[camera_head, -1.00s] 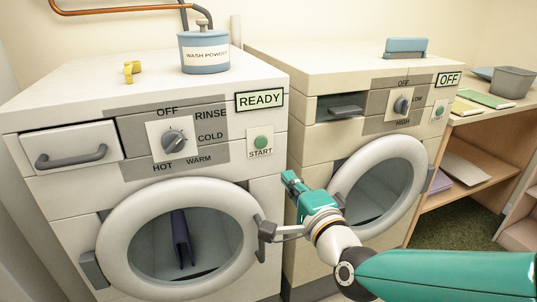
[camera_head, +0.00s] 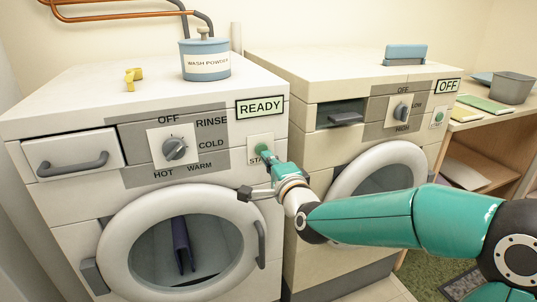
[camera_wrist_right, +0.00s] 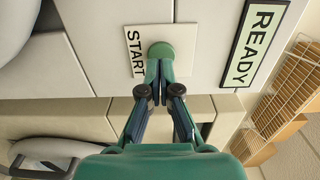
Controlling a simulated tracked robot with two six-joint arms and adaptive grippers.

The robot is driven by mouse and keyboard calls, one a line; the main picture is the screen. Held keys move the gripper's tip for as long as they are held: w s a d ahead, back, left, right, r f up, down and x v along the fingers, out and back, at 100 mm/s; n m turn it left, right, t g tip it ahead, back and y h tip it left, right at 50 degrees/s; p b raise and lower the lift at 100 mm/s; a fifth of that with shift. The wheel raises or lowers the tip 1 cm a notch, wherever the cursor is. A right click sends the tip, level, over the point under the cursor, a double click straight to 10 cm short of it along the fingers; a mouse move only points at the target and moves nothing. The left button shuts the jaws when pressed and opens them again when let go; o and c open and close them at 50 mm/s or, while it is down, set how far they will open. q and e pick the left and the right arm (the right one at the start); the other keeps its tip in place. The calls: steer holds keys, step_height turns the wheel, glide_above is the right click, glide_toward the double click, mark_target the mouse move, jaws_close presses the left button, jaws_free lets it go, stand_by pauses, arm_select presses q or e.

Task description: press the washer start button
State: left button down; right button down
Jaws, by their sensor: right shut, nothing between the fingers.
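The washer (camera_head: 75,210) stands at the left with its round door (camera_head: 112,262) shut and a dark cloth (camera_head: 182,245) behind the glass. Its display (camera_head: 260,107) reads READY. The green start button (camera_head: 261,148) sits on a white plate below the display. My right gripper (camera_head: 266,156) is shut and empty, its fingertips at the button. In the right wrist view the button (camera_wrist_right: 161,50) shows just beyond the closed fingertips (camera_wrist_right: 160,66), which overlap its lower edge. I cannot tell whether the button is pushed in. My left gripper is not in view.
A dial (camera_head: 174,149) and a drawer (camera_head: 72,158) are on the washer's front. A wash powder tub (camera_head: 205,62) and a small yellow item (camera_head: 134,78) stand on top. A second machine (camera_head: 300,78), reading OFF, stands at the right. Shelving (camera_head: 485,150) is beyond it.

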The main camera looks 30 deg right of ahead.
steer(key=shift+x, duration=0.85)
